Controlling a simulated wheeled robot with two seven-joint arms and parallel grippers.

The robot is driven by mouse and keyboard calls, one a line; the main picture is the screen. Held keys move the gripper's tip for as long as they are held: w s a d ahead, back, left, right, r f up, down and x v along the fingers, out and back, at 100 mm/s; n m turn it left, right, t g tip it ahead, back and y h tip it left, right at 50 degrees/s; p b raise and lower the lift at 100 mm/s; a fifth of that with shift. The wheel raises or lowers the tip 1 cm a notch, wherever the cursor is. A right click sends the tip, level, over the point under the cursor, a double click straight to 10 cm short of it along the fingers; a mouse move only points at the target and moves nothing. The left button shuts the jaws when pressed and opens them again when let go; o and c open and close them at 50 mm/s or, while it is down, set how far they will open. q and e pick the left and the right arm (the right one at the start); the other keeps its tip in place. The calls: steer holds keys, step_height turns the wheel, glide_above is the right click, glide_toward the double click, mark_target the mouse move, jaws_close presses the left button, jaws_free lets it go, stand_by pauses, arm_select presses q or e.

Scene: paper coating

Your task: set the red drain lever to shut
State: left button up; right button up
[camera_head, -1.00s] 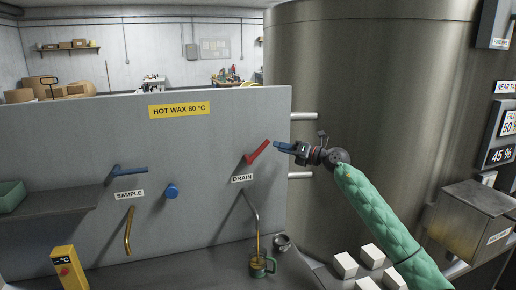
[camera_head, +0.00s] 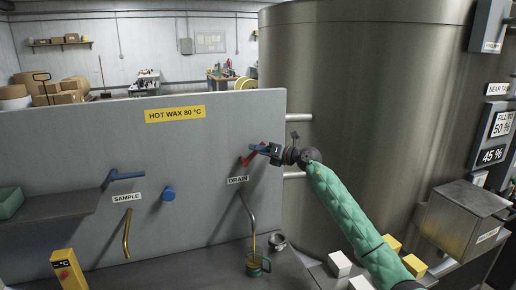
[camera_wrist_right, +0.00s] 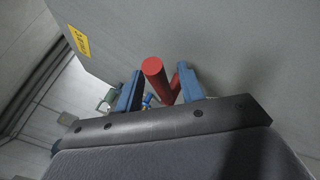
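The red drain lever (camera_head: 247,160) is on the grey panel above the DRAIN label (camera_head: 238,180). Its upper part is mostly hidden by my right gripper (camera_head: 258,149) in the head view. In the right wrist view, the red lever (camera_wrist_right: 155,75) stands between the two blue fingers of my right gripper (camera_wrist_right: 160,90). The fingers are apart, and a gap shows beside the lever. Below, the drain spout (camera_head: 247,208) points down with a thin amber stream under it, over a green mug (camera_head: 257,265). My left gripper is out of view.
The large steel tank (camera_head: 365,110) is at right. A metal cup (camera_head: 277,242) stands near the mug. White (camera_head: 339,263) and yellow (camera_head: 392,243) blocks lie beside my right arm.

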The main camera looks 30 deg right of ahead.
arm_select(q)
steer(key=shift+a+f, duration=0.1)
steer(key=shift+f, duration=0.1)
arm_select(e)
steer(key=shift+w+a, duration=0.1)
steer(key=shift+w, duration=0.1)
jaws_close()
steer(key=shift+f, duration=0.1)
